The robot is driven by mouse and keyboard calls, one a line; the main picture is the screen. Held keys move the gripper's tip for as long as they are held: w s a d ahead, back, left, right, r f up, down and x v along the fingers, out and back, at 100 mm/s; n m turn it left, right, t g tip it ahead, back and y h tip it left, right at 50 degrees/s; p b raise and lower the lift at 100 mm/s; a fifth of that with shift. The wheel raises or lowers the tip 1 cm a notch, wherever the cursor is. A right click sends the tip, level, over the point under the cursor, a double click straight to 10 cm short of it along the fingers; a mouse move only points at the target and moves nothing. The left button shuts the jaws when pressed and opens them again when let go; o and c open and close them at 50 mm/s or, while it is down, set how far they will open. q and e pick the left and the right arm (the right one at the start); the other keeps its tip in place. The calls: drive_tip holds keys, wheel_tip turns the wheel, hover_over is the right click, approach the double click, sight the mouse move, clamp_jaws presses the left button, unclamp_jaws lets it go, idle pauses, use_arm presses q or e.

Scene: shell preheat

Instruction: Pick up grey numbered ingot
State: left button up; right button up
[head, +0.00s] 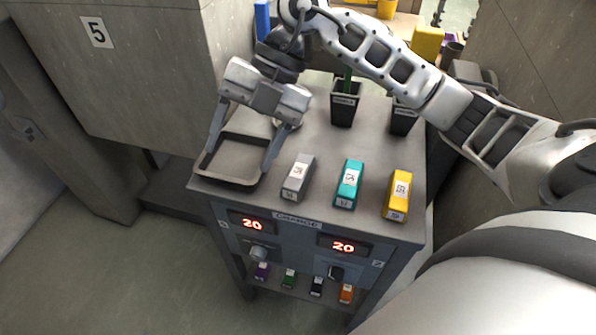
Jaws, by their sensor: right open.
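The grey numbered ingot (299,176) lies on the grey top of the cabinet, with white labels on its upper and front faces. It is the leftmost ingot in a row with a teal ingot (348,184) and a yellow ingot (398,195). My right gripper (237,161) is open, its two fingers spread over a shallow dark tray (228,181). It is to the left of the grey ingot, and nothing shows between its fingers. Whether the fingers touch the tray is unclear. My left gripper is not in view.
Two black pots (345,104) (403,120) stand behind the ingots. The cabinet front has two displays reading 20 (252,225) (343,246) and knobs. A lower shelf holds several small coloured ingots (289,279). A concrete block marked 5 (140,70) stands at left.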

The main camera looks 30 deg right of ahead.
drive_tip(key=w+d+m+t+h, duration=0.1)
drive_tip(key=w+d+m+h, duration=0.25)
drive_tip(key=d+h, duration=0.6)
drive_tip(key=y, duration=0.2)
hover_over(299, 170)
drive_tip(key=shift+m, duration=0.45)
drive_tip(key=f, duration=1)
drive_tip(key=shift+s+d+f, duration=0.15)
drive_tip(key=shift+d, duration=0.15)
drive_tip(key=shift+a+f, duration=0.15)
drive_tip(key=shift+f, duration=1.25)
drive_tip(key=shift+a+f, duration=0.15)
drive_tip(key=shift+f, duration=1.2)
drive_tip(key=shift+r, duration=0.1)
drive_tip(key=c, duration=1.3)
drive_tip(key=shift+c, duration=0.2)
drive_tip(key=shift+w, duration=0.2)
